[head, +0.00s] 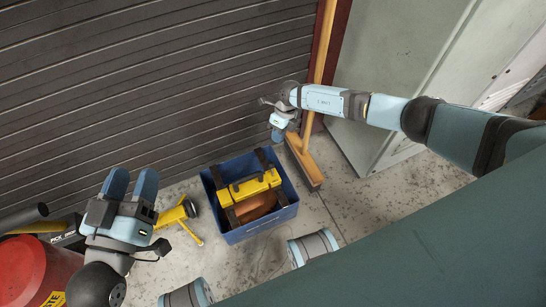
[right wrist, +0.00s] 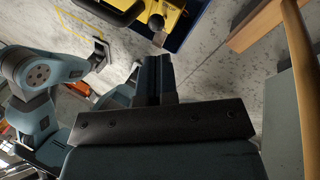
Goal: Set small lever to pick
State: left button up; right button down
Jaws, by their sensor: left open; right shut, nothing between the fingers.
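A dark panel with a white label (head: 62,238), which seems to read PICK, sits at the lower left of the head view, beside a red drum. A dark rod with a rounded end (head: 22,218) is just left of it. I cannot make out the small lever for certain. My left gripper (head: 131,181) is open and empty, right of the panel, its two blue fingers pointing up the picture. My right gripper (head: 279,124) is shut and empty, above the blue crate and near the broom. Its closed fingers also show in the right wrist view (right wrist: 154,76).
A blue crate (head: 262,228) with a yellow toolbox (head: 250,188) stands mid-floor. A yellow stand (head: 180,214) is between it and my left gripper. The red drum (head: 25,270) is lower left. A broom (head: 312,165) leans by the grey cabinet (head: 385,60).

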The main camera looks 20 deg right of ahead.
aim_at(272, 168)
jog(key=shift+w+d+f+h, duration=0.1)
jog(key=shift+w+d+h, duration=0.25)
jog(key=shift+d, duration=0.35)
pick_arm(q)
notch_tip(272, 168, down, 6)
jog(key=g+b, duration=0.1)
jog(key=b, duration=0.1)
jog(key=g+b, duration=0.1)
jog(key=b, duration=0.1)
jog(key=shift+w+d+r+m, duration=0.15)
jog(key=shift+r+m, duration=0.1)
jog(key=shift+m, duration=0.15)
pick_arm(e)
jog(key=x, duration=1)
pick_arm(q)
jog(key=shift+r, duration=0.1)
pick_arm(e)
jog(key=shift+s+a, duration=0.15)
